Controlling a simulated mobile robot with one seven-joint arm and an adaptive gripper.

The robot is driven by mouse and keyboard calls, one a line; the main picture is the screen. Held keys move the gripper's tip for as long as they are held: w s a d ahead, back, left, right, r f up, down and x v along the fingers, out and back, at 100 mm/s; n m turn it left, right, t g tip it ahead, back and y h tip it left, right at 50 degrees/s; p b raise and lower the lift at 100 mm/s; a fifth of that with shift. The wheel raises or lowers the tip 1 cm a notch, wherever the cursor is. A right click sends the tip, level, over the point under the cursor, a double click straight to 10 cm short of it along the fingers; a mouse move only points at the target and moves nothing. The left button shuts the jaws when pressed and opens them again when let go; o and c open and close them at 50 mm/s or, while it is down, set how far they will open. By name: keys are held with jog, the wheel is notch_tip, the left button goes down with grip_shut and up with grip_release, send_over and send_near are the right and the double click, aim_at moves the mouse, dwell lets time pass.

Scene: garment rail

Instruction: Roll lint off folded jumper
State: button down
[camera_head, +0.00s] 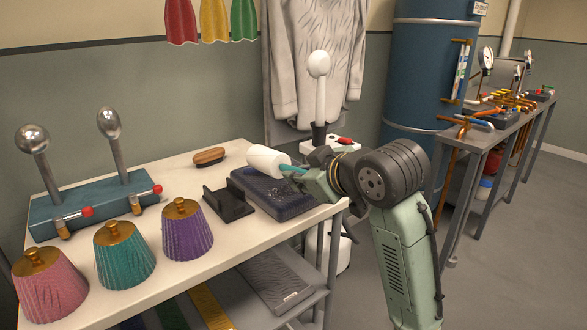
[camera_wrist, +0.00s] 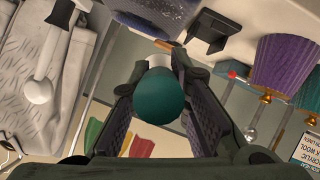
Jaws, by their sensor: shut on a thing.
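The folded jumper (camera_head: 268,196), dark navy with some pale specks, lies near the right end of the white table. Part of it shows at the top of the wrist view (camera_wrist: 150,14). My gripper (camera_head: 305,178) is shut on the teal handle of the lint roller (camera_head: 267,160). The roller's white cylinder is over the jumper's far side; I cannot tell whether it touches. In the wrist view the round teal handle end (camera_wrist: 161,98) sits between my fingers and hides most of the white cylinder.
A black cradle (camera_head: 228,204) stands just left of the jumper, with a wooden brush (camera_head: 209,156) behind it. Pink, teal and purple pleated shades (camera_head: 188,230) fill the table front. A white steamer-like device (camera_head: 319,66) stands behind, before a hanging grey jumper (camera_head: 285,60).

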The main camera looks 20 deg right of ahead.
jog(key=shift+s+f+b, duration=0.15)
jog(key=shift+f+b, duration=0.25)
jog(key=shift+f, duration=0.15)
notch_tip(320, 180, down, 5)
jog(key=b, duration=0.4)
jog(key=shift+f, duration=0.15)
dwell(0.3)
jog(key=shift+d, duration=0.1)
